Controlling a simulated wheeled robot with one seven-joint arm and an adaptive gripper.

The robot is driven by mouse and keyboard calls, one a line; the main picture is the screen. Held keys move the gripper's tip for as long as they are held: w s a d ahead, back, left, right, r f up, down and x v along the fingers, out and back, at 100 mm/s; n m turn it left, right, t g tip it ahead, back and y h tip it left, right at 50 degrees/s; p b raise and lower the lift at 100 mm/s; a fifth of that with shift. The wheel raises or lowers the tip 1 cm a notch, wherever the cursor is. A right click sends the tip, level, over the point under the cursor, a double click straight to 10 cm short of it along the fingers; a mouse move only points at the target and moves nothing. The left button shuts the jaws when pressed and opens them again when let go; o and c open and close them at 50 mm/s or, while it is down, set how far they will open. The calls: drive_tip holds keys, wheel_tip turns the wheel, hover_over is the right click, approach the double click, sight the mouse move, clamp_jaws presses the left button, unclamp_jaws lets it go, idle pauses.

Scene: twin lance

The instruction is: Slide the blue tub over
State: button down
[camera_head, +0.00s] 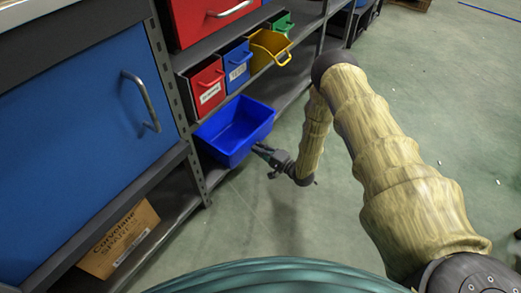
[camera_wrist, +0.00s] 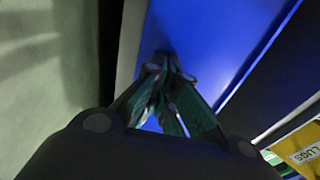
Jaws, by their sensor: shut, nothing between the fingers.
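The blue tub (camera_head: 233,130) is an open, empty bin on the lower shelf of the rack in the head view, with its front edge at the shelf's front. My gripper (camera_head: 262,150) is at the tub's right side, low, with its tip close to the tub's wall. In the wrist view the tub's blue wall (camera_wrist: 210,45) fills the upper middle. There the shut fingers (camera_wrist: 165,100) point at it. They hold nothing. I cannot tell whether the fingertips touch the wall.
Red (camera_head: 205,86), blue (camera_head: 236,66), yellow (camera_head: 268,48) and green (camera_head: 281,23) bins stand on the shelf above. A cardboard box (camera_head: 119,240) lies at bottom left, below a blue cabinet door (camera_head: 75,150). The grey-green floor (camera_head: 260,215) in front is clear.

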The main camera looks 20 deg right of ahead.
sight(244, 139)
drive_tip(key=x, duration=0.9)
drive_tip(key=shift+w+b, duration=0.15)
drive_tip(key=shift+b, duration=0.2)
drive_tip(key=shift+s+d, duration=0.15)
drive_tip(key=shift+s, duration=0.25)
drive_tip(key=p+v, duration=0.5)
drive_tip(key=v, duration=0.8)
